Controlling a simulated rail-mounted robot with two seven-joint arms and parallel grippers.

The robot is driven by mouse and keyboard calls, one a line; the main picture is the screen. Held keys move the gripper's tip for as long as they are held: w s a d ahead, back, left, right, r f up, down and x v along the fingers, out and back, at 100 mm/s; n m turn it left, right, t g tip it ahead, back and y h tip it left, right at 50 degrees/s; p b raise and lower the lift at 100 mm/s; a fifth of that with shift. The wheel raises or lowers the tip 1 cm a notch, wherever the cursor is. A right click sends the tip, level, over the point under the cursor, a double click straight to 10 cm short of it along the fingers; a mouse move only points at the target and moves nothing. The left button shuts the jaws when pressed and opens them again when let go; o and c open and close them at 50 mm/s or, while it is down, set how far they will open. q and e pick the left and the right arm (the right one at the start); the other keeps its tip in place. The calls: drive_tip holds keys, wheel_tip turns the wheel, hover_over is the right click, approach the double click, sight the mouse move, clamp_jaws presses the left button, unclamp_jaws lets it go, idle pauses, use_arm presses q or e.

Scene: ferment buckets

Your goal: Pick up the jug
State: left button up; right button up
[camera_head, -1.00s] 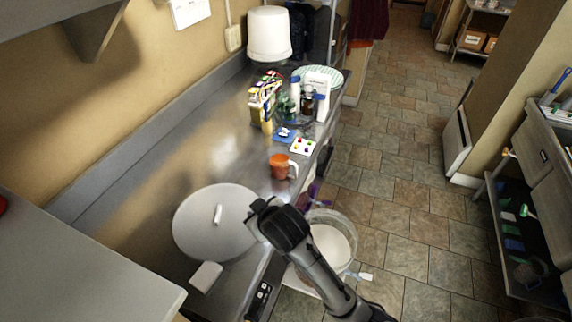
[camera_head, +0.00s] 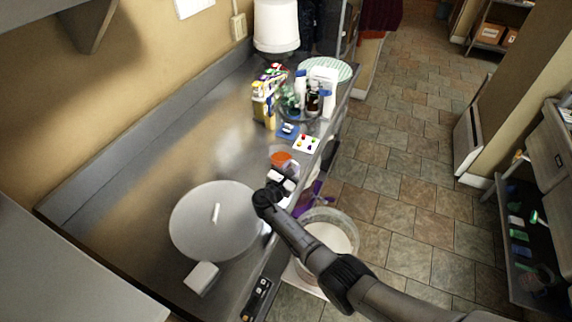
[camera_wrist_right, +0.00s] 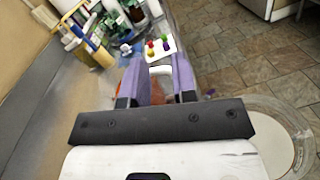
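The jug (camera_head: 281,158) is small, with orange showing in it and a pale handle, and stands on the steel counter near its right edge. In the head view my right gripper (camera_head: 281,179) is just in front of it and hides its lower part and handle. In the right wrist view, the two purple-grey fingers (camera_wrist_right: 158,82) stand apart, with a pale curved part of the jug (camera_wrist_right: 160,71) between them. I cannot tell whether either finger touches it. My left gripper is not in view.
A large round lid (camera_head: 196,235) lies on the counter (camera_head: 165,150) at front left. A white bucket (camera_head: 330,233) stands below the counter's right edge. Coloured pushpins on a white card (camera_head: 306,143), boxes (camera_head: 264,100) and bottles (camera_head: 313,99) stand behind the jug.

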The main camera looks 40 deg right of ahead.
wheel_tip(320, 180, down, 9)
drive_tip(key=n+b, duration=0.1)
drive_tip(key=b, duration=0.3)
drive_tip(key=n+b, duration=0.1)
drive_tip(key=b, duration=0.2)
drive_tip(key=shift+w+a+r+n+b, duration=0.1)
drive_tip(key=shift+w+r+n+b, duration=0.1)
drive_tip(key=shift+n+b, duration=0.2)
drive_tip(key=shift+w+d+r, duration=0.15)
drive_tip(key=shift+w+d, duration=0.05)
drive_tip(key=shift+d, duration=0.3)
drive_tip(key=shift+w+d+r, duration=0.1)
drive_tip(key=shift+d, duration=0.1)
drive_tip(key=shift+w+d+b, duration=0.2)
drive_tip(key=shift+d+b, duration=0.25)
drive_tip(key=shift+b, duration=0.15)
drive_tip(key=b+x, duration=0.3)
drive_tip(key=x, duration=0.1)
drive_tip(key=shift+w+d, duration=0.15)
drive_tip(key=shift+d, duration=0.15)
drive_tip(key=shift+w+d, duration=0.1)
drive_tip(key=shift+d, duration=0.05)
